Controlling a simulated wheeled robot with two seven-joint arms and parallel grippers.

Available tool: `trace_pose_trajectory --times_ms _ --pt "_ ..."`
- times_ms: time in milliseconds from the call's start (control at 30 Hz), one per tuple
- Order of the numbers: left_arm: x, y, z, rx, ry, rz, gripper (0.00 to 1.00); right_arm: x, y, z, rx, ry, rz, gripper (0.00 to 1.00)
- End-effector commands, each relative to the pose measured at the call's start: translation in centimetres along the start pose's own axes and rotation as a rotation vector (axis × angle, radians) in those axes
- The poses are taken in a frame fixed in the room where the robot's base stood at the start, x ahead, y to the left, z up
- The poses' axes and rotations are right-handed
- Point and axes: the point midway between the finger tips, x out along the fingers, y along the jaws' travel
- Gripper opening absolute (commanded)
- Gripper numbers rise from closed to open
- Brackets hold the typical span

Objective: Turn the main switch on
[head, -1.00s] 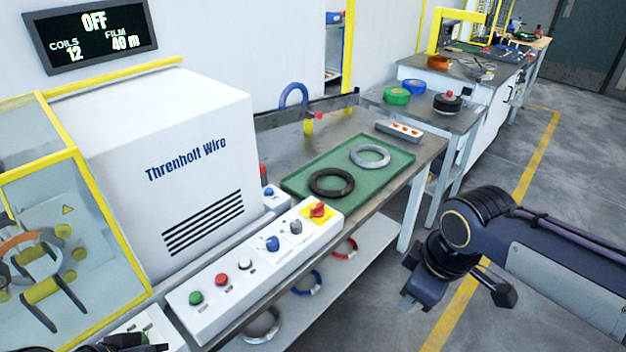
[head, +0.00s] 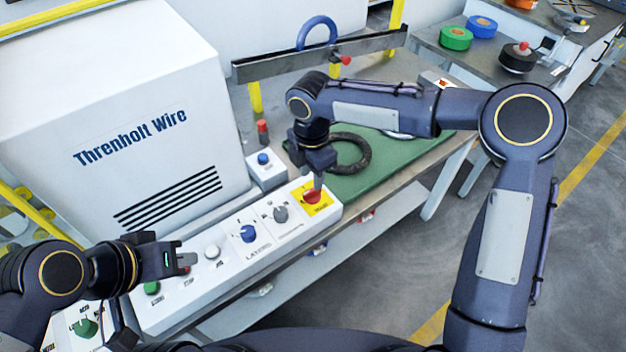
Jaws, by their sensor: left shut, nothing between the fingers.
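The main switch (head: 313,198) is a red rotary knob on a yellow plate at the far right end of the white control panel (head: 180,309). My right gripper (head: 317,182) points down over it, with its fingertips right at the knob's top. The fingers overlap the knob in the view, so I cannot tell whether they grip it or how far apart they are. My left gripper (head: 188,263) is shut and empty, above the panel's left part near the green button (head: 152,288) and the white button (head: 212,252).
A blue knob (head: 248,233) and a grey knob (head: 281,214) sit left of the switch. Behind it, a black coil (head: 350,153) lies on a green mat (head: 372,180), partly under my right arm. The white Threnholt Wire machine (head: 110,110) stands at the left.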

Motion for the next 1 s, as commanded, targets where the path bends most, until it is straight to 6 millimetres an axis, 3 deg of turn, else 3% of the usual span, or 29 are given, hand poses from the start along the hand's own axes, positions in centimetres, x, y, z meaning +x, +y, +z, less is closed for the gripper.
trace_pose_trajectory --times_ms 100,300,633,900,1000 --pt "-0.1 0.0 -0.1 0.0 0.0 0.0 0.0 2.1 -0.1 0.0 0.001 0.002 -0.004 0.34" --pt "-0.2 0.1 -0.1 0.0 0.0 0.0 0.0 4.3 0.0 0.0 0.003 0.001 -0.001 0.34" --pt "-0.2 0.1 -0.1 0.0 0.0 0.0 0.0 4.7 0.0 0.1 0.003 0.0 0.0 0.34" --pt "-0.2 0.1 -0.1 0.0 0.0 0.0 0.0 4.7 0.0 0.1 0.004 0.0 0.0 0.0" --pt "-0.2 0.1 -0.1 0.0 0.0 0.0 0.0 4.7 0.0 0.1 0.004 0.0 0.0 0.0"
